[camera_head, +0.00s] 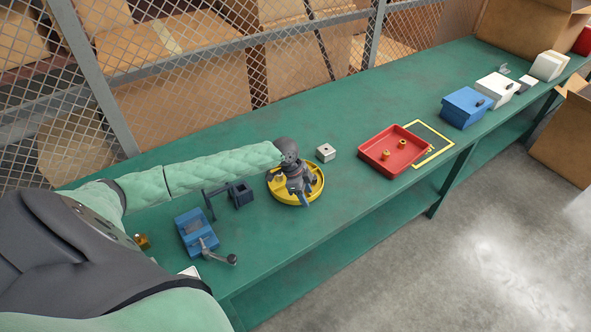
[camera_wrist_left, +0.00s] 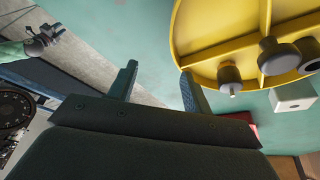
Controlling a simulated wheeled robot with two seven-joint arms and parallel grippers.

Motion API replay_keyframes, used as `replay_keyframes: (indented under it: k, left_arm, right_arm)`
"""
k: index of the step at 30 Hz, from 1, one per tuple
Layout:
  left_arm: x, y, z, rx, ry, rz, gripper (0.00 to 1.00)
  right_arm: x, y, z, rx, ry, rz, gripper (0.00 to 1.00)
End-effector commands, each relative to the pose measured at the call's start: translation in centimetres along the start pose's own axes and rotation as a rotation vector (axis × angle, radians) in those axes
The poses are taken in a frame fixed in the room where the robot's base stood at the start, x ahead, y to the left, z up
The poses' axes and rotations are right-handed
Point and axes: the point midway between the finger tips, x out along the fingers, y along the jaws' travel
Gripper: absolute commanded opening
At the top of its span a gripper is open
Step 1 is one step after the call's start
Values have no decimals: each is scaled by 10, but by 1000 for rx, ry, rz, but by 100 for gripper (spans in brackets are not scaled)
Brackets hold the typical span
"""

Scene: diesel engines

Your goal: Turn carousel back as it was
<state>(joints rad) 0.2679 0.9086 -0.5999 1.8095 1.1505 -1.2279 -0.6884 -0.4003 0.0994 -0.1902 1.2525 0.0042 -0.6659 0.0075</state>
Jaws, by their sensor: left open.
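The yellow round carousel (camera_head: 275,195) stands on the green bench. In the left wrist view the carousel (camera_wrist_left: 205,32) fills the upper right, showing a raised rim, dividing ribs and dark round parts in its compartments. My left gripper (camera_head: 301,192) is over it in the head view and hides much of its middle. In the left wrist view my left gripper (camera_wrist_left: 158,72) is open with nothing between its fingers. One finger is right by the carousel's rim; I cannot tell if it touches. My right gripper (camera_wrist_left: 43,36) shows small at the upper left there, its jaw state unclear.
A small white block (camera_head: 326,152) stands just beyond the carousel. A blue vise-like device (camera_head: 195,231) and a dark bracket (camera_head: 241,193) are to the left. Blue bin (camera_head: 466,107) stands farther right.

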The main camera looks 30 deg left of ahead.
Motion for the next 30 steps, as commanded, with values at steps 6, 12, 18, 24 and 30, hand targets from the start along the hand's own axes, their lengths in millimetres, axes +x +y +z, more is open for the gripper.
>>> replay_keyframes:
  k: [6, 12, 18, 24, 30]
  left_arm:
    - [-66, -66, 39, 3, 3, -19, 50]
    - [-101, -94, 58, -3, 16, -31, 50]
    - [-101, -99, 60, -4, 20, -32, 50]
    - [-79, -99, 59, -5, 19, -30, 50]
    - [-54, -99, 58, -4, 20, -31, 50]
  right_arm:
    - [0, -3, -1, 2, 3, -3, 36]
    - [1, -10, -2, 5, 6, -9, 36]
    - [-1, -14, -4, 7, 15, -13, 36]
    - [17, 0, 15, -5, 16, 2, 36]
    - [29, 6, 31, -11, 28, 9, 36]
